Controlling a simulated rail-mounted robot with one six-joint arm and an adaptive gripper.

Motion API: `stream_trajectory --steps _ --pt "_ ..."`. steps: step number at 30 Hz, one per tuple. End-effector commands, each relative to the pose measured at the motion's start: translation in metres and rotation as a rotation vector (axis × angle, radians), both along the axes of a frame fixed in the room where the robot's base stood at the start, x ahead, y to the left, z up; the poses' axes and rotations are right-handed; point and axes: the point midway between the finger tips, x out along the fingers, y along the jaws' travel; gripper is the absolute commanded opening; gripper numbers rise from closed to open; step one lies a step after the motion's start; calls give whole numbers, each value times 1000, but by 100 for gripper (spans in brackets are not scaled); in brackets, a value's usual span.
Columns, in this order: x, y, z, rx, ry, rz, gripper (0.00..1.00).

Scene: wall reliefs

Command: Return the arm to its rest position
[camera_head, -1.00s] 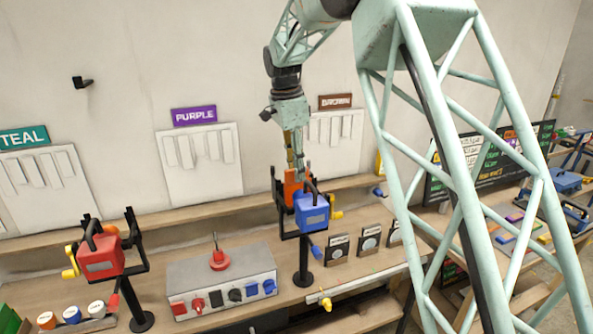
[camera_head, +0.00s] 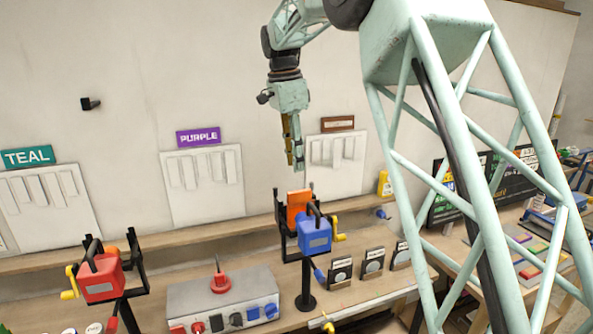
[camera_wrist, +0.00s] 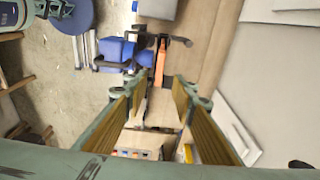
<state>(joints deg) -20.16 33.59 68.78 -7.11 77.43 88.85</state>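My arm hangs from the top of the head view in front of the pale wall. My gripper (camera_head: 295,160) points down, above the blue crank device (camera_head: 314,236) on its black stand and clear of it. In the wrist view my gripper's two fingers (camera_wrist: 153,98) stand apart with nothing held between them. An orange block (camera_head: 298,205) sits upright at the blue device, below the fingertips. The blue device (camera_wrist: 118,50) and the orange block (camera_wrist: 160,62) also show in the wrist view.
A red crank device (camera_head: 102,278) stands at the left and a grey socket box (camera_head: 215,297) at the middle of the bench. Wall panels hang under the TEAL (camera_head: 27,157), PURPLE (camera_head: 198,136) and brown (camera_head: 337,124) signs. The wall around the gripper is free.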

Motion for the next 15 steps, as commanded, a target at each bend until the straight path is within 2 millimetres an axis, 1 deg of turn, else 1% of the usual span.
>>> stream_trajectory --steps 5,15 --pt "-1 1 8 0 1 0 24" --pt "-1 1 9 0 1 0 24"
